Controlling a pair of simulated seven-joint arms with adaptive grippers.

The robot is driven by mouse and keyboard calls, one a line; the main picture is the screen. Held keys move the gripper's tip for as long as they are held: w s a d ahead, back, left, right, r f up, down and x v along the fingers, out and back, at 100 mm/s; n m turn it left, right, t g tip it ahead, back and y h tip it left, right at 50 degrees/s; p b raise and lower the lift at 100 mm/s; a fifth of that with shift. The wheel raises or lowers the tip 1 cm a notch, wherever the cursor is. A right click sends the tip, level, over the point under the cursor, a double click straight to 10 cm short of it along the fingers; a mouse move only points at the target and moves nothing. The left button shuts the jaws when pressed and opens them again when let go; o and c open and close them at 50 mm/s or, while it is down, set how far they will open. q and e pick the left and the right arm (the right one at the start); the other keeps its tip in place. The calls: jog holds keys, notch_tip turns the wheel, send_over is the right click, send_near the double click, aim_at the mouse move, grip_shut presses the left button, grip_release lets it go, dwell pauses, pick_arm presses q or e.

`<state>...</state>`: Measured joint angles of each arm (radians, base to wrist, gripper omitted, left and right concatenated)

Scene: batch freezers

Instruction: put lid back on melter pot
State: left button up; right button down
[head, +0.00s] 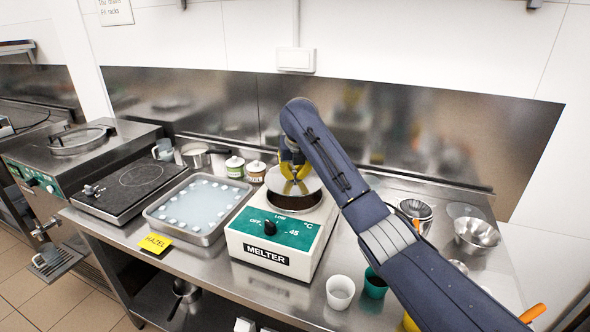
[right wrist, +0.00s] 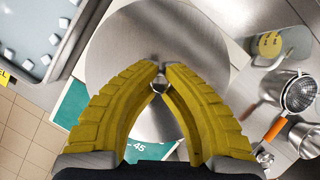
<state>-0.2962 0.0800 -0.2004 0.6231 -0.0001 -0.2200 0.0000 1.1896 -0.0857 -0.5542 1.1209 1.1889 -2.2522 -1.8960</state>
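The melter (head: 275,245) is a white box with a green control panel, standing on the steel counter. Its round pot (head: 294,203) is in the top, with a dark brown band showing below the lid's front edge. The lid (head: 307,184) is a round steel disc over the pot, seemingly raised a little and set toward the back; the exact gap is hidden. My right gripper (head: 292,174) has its yellow fingers closed around the lid's small knob. In the right wrist view the fingertips (right wrist: 160,78) meet at the knob, with the lid (right wrist: 110,60) filling the middle. My left gripper is out of view.
A steel tray (head: 160,222) of pale liquid with white pieces lies left of the melter. Small jars (head: 235,167) stand behind it. A white cup (head: 340,291) and a teal cup (head: 374,284) stand at front right. Steel bowls (head: 476,235) are farther right.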

jog(key=shift+f, duration=2.35)
jog(key=shift+f, duration=0.25)
dwell(0.8)
jog(key=c, duration=0.9)
grip_release()
jog(key=shift+r, duration=3.5)
